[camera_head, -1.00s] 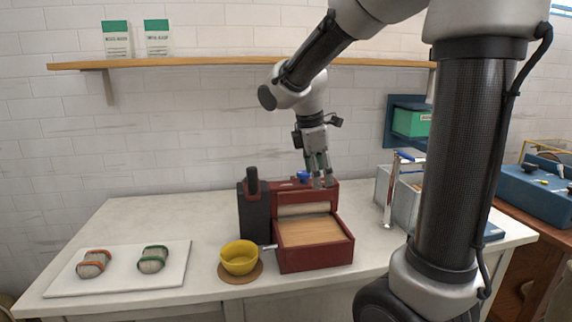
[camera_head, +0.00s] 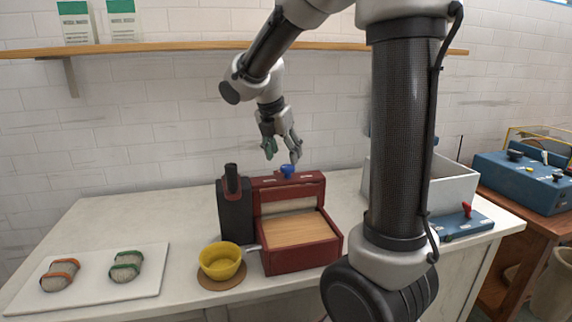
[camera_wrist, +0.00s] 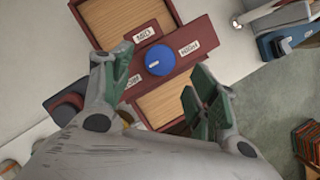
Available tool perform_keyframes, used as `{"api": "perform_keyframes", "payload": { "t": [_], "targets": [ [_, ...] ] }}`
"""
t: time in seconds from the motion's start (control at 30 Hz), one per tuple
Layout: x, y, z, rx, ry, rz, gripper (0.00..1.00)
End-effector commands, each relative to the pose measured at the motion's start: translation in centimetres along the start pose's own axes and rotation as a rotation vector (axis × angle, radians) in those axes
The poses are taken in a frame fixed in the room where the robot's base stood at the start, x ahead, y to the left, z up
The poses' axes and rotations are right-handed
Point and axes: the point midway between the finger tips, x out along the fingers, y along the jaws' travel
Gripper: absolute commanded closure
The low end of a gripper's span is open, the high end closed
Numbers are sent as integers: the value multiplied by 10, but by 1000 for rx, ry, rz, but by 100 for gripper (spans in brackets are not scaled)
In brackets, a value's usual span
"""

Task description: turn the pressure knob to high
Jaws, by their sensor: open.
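The blue pressure knob (camera_head: 287,171) sits on the top beam of the dark red press (camera_head: 275,257). In the wrist view the knob (camera_wrist: 159,60) has a short white mark on its left part. A MID label (camera_wrist: 146,31), a second label (camera_wrist: 195,47) that looks like HIGH, and a partly hidden label (camera_wrist: 133,82) surround it. My gripper (camera_head: 283,159) is open and empty just above the knob. In the wrist view its fingers (camera_wrist: 153,76) are spread on either side of the knob, apart from it.
A black upright part (camera_head: 232,205) stands at the press's left. A yellow bowl (camera_head: 220,262) is in front of it. A white board (camera_head: 105,290) with two banded skeins lies left. A pale bin (camera_head: 455,185) and a blue box with a red lever (camera_head: 455,226) are right.

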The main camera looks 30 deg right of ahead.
Motion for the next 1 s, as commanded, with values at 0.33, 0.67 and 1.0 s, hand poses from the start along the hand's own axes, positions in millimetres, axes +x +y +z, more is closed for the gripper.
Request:
{"api": "perform_keyframes", "payload": {
  "t": [0.33, 0.67, 1.0],
  "targets": [
    [45, 0, 0, 2, 0, -1, 41],
    [47, 0, 0, 3, 0, 1, 48],
    [47, 0, 0, 4, 0, 1, 86]
  ]
}}
